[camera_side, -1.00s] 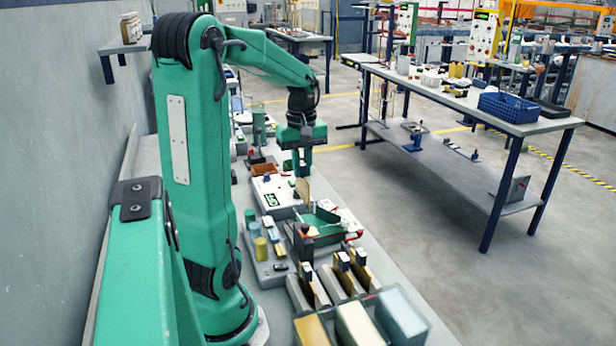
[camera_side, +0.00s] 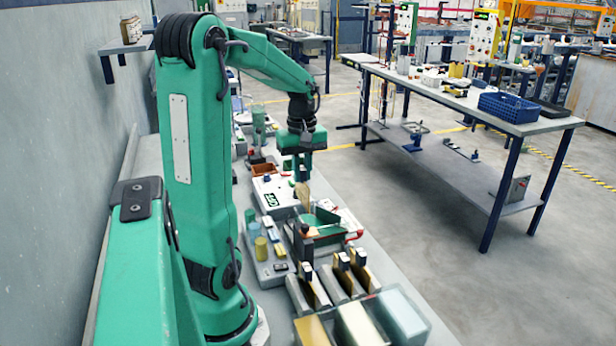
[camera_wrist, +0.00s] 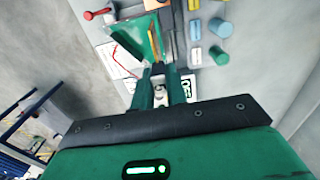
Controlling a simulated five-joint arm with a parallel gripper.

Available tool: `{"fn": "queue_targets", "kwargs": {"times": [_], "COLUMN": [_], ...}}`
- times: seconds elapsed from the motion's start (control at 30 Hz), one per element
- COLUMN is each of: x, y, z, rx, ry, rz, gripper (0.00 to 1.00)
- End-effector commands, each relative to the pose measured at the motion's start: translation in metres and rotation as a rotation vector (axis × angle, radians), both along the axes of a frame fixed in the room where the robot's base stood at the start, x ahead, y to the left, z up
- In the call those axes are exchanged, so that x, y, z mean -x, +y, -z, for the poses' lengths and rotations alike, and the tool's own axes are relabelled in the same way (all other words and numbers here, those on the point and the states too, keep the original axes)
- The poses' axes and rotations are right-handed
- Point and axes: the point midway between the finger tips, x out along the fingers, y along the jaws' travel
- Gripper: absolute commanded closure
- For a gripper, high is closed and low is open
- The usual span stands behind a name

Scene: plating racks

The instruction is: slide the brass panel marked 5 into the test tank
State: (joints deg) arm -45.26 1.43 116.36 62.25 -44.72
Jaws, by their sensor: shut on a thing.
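My gripper (camera_side: 302,178) points down over the bench and is shut on a thin brass panel (camera_side: 303,197), which hangs upright below the fingers. No mark on the panel is legible. Just in front of the panel in the side view is a green-walled, open-topped holder (camera_side: 326,220), which looks like the test tank.
A white unit with a lit green display (camera_side: 270,200) stands left of the panel. Slotted racks (camera_side: 318,288) with upright plates stand nearer the camera, beside several coloured blocks. A brown bin (camera_side: 262,170) is behind. Small yellow and blue cylinders (camera_side: 261,248) stand at the left.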

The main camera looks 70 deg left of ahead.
Motion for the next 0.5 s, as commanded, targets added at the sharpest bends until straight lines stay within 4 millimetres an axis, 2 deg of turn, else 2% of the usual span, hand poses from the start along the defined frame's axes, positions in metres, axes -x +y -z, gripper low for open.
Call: {"fn": "queue_targets", "kwargs": {"times": [0.5], "x": [0.000], "y": [0.000], "z": [0.016], "rx": [0.000], "ry": [0.000], "rz": [0.000], "gripper": [1.00]}}
